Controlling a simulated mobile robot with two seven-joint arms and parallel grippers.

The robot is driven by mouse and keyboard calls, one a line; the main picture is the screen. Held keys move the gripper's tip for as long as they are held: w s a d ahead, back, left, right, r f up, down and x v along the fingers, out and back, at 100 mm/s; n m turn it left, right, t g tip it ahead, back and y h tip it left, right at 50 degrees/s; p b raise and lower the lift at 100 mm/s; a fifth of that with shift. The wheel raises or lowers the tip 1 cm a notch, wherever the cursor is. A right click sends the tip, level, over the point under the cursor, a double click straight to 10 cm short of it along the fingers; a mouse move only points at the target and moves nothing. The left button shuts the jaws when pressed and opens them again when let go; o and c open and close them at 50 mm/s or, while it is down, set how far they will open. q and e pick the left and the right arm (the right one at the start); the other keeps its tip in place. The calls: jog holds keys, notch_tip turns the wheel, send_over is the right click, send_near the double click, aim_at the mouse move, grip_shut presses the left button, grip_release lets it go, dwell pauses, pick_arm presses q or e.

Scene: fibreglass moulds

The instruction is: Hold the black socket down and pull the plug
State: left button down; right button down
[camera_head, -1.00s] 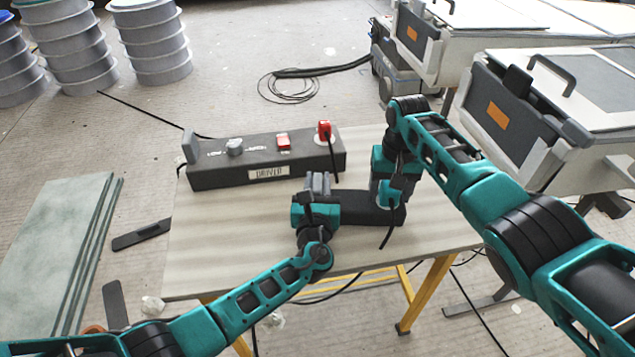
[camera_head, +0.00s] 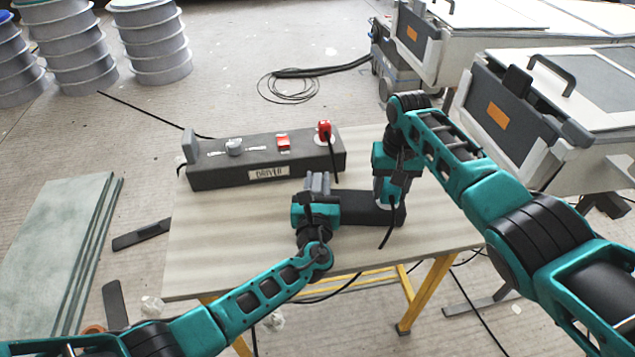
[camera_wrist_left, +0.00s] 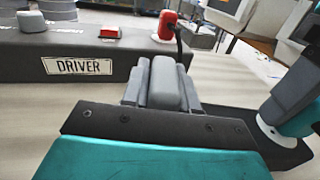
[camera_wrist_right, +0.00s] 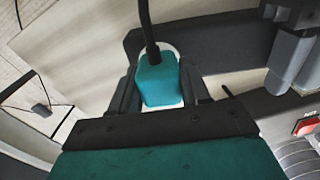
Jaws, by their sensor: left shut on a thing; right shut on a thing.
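The black socket (camera_head: 358,208) is a long dark block lying on the table in front of the driver box. My left gripper (camera_head: 318,183) is shut on its left end; in the left wrist view the fingers (camera_wrist_left: 163,82) stand close together there. The teal plug (camera_wrist_right: 157,80) has a black cable from its top and a white ring around its base on the socket. My right gripper (camera_head: 389,188) is shut on this plug from above, with one finger on each side. In the head view my right gripper mostly hides the plug.
The dark driver box (camera_head: 225,173) stands behind, with a grey knob (camera_head: 234,147), a red switch (camera_head: 283,142) and a red plug (camera_head: 324,130) with a black cable. The table's (camera_head: 215,240) left front is clear. Grey machines (camera_head: 515,120) stand at right.

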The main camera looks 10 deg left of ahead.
jog(key=shift+r, duration=2.65)
jog(key=shift+r, duration=0.1)
jog(key=shift+r, duration=2.4)
pick_arm(q)
jog(key=c, duration=0.8)
grip_release()
jog(key=shift+s, duration=0.1)
